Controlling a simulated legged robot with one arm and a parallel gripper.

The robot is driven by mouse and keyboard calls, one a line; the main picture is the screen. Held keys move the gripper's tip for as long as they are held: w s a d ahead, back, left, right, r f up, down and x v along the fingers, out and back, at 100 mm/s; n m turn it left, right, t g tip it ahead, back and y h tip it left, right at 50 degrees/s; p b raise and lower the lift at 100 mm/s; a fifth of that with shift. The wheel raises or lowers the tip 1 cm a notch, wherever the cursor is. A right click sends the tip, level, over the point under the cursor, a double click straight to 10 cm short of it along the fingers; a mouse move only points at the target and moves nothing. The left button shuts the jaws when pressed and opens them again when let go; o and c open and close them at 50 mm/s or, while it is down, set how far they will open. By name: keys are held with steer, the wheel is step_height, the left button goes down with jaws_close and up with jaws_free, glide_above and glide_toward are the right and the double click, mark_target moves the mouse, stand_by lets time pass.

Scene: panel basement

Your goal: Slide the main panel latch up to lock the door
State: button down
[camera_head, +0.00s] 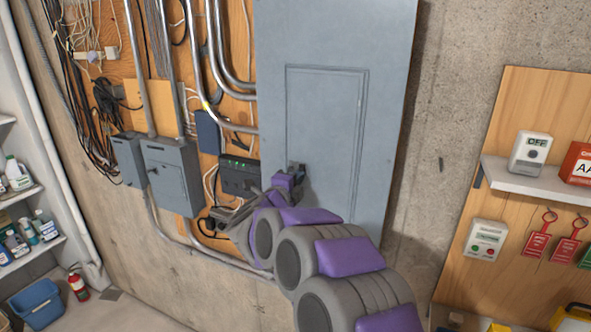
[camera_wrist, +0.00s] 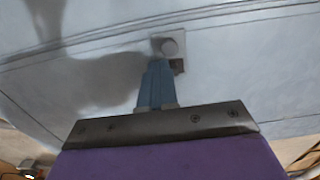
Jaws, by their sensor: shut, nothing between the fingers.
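The main panel (camera_head: 390,60) is a large grey metal box on the wall, with a shut rectangular door (camera_head: 325,110) framed by a raised edge. In the wrist view, the latch (camera_wrist: 172,48) shows as a small round knob on a pale plate at the door's edge. My gripper (camera_head: 300,172) is at the door's left edge, about halfway down the panel. Its blue fingers (camera_wrist: 157,68) are shut and empty, with their tips right by the knob. I cannot tell whether they touch it. In the head view my gripper largely hides the latch.
Left of the panel are conduits (camera_head: 215,60), a grey switch box (camera_head: 172,175) and a dark box (camera_head: 238,178). On the right, a wooden board carries a shelf (camera_head: 515,175) and red tags (camera_head: 537,243). A blue bin (camera_head: 37,303) and extinguisher (camera_head: 78,287) stand lower left.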

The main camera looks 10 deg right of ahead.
steer(key=shift+r, duration=0.2)
steer(key=shift+f, duration=0.25)
stand_by(0.3)
stand_by(0.3)
steer(key=b+v, duration=0.1)
steer(key=v, duration=0.6)
steer(key=shift+b, duration=0.4)
